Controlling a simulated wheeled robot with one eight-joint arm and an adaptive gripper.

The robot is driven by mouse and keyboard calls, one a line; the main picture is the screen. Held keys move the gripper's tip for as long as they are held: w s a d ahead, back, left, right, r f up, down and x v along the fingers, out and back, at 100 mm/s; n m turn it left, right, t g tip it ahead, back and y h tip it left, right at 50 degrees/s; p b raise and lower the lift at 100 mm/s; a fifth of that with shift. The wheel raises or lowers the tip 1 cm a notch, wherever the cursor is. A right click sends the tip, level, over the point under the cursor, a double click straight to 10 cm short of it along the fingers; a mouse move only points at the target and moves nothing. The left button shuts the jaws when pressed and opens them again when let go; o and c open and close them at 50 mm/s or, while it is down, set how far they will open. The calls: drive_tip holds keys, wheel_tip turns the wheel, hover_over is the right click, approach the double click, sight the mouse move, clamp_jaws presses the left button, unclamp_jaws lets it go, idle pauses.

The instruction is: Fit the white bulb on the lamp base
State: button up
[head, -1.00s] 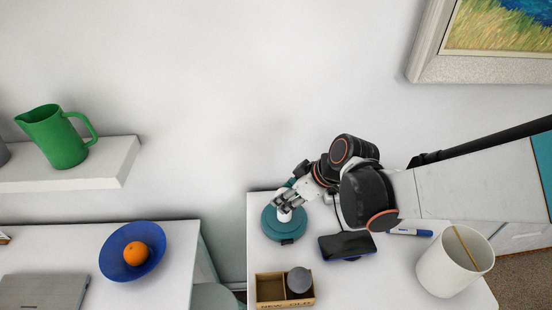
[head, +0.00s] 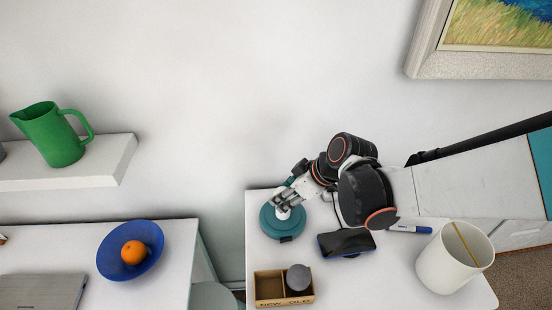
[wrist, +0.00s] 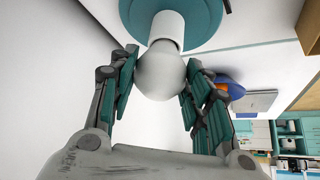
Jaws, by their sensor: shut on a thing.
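The white bulb (wrist: 160,75) shows in the wrist view between the two fingers of my gripper (wrist: 158,80). The gripper is shut on its round part. The bulb's neck meets the white socket (wrist: 168,27) of the teal lamp base (wrist: 207,22) and looks in line with it. I cannot tell how deep the neck sits. In the head view, my gripper (head: 287,201) is over the round teal lamp base (head: 284,230) at the left of the white table, and its fingers mostly hide the bulb.
A divided box (head: 285,303) marked NEW and OLD stands in front of the base, with a grey round thing (head: 298,277) in its right compartment. A dark phone-like device (head: 346,243), a blue-and-white marker (head: 409,229) and a white pot (head: 448,262) lie to the right.

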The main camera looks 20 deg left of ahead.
drive_tip(key=shift+s+a, duration=0.1)
drive_tip(key=shift+s, duration=0.1)
drive_tip(key=o, duration=1.2)
drive_tip(key=shift+c, duration=0.2)
drive_tip(key=shift+r, duration=0.1)
drive_tip(key=shift+d+r, duration=0.3)
drive_tip(key=s+d, duration=0.1)
drive_tip(key=d, duration=1.1)
drive_tip(key=shift+s+d, duration=0.1)
drive_tip(key=shift+r, duration=0.1)
